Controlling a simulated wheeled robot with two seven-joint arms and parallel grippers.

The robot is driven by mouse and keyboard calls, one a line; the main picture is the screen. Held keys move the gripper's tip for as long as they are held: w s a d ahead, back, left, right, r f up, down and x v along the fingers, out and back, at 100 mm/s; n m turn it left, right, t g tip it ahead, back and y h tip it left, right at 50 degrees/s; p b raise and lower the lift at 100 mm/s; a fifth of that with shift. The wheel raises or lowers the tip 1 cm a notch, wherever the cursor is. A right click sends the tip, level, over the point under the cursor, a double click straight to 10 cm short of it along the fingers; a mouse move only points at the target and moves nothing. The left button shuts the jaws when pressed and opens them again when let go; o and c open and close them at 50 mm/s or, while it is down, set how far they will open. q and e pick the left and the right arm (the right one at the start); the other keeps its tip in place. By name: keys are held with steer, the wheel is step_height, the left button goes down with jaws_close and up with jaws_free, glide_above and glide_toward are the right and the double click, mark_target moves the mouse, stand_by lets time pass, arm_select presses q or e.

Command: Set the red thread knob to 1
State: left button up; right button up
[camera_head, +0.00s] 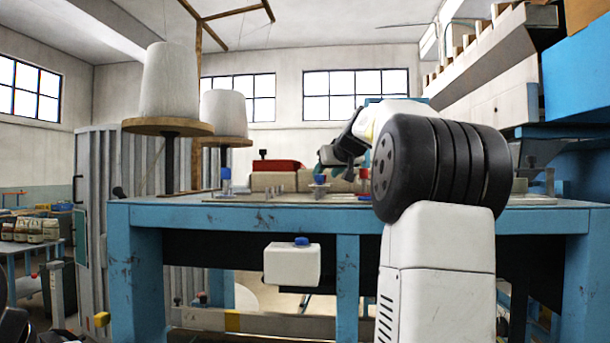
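A small red spot (364,173) shows on the blue table beside my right gripper; it may be the red thread knob, but it is mostly hidden and no setting can be read. My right arm rises in front of the table. Its dark gripper (338,163) reaches left over the tabletop, close to the red spot. I cannot tell whether its fingers are open or touching anything. A blue knob (226,174) stands farther left, and another blue-topped part (320,179) stands below the gripper. My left gripper cannot be made out; only dark parts show at the lower left corner.
The blue table (250,214) spans the front. Two white thread cones (168,82) (224,117) stand on wooden discs at left. A red block (277,165) lies behind the knobs. A white box with a blue button (292,264) hangs below the tabletop.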

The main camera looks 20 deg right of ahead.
steer(key=shift+w+f, duration=0.3)
steer(key=shift+w, duration=0.35)
jaws_close()
steer(key=shift+a+r+m+h, duration=0.1)
steer(key=shift+a+m+h, duration=0.05)
steer(key=shift+m+h, duration=0.25)
steer(key=shift+w+a+m+g+h, duration=0.1)
steer(key=shift+a+m+g+h, duration=0.1)
steer(key=shift+m+h, duration=0.4)
steer(key=shift+a+m+g+h, duration=0.1)
steer(key=shift+a+m+h, duration=0.05)
steer(key=shift+m+h, duration=0.45)
steer(key=shift+w+a+m+g+h, duration=0.15)
steer(key=shift+m+g+h, duration=0.45)
steer(key=shift+m+h, duration=0.6)
steer(key=shift+w+a+m+g+h, duration=0.15)
steer(key=shift+m+g+h, duration=0.45)
steer(key=shift+m+h, duration=0.55)
steer(key=shift+s+h, duration=0.1)
steer(key=shift+h, duration=0.15)
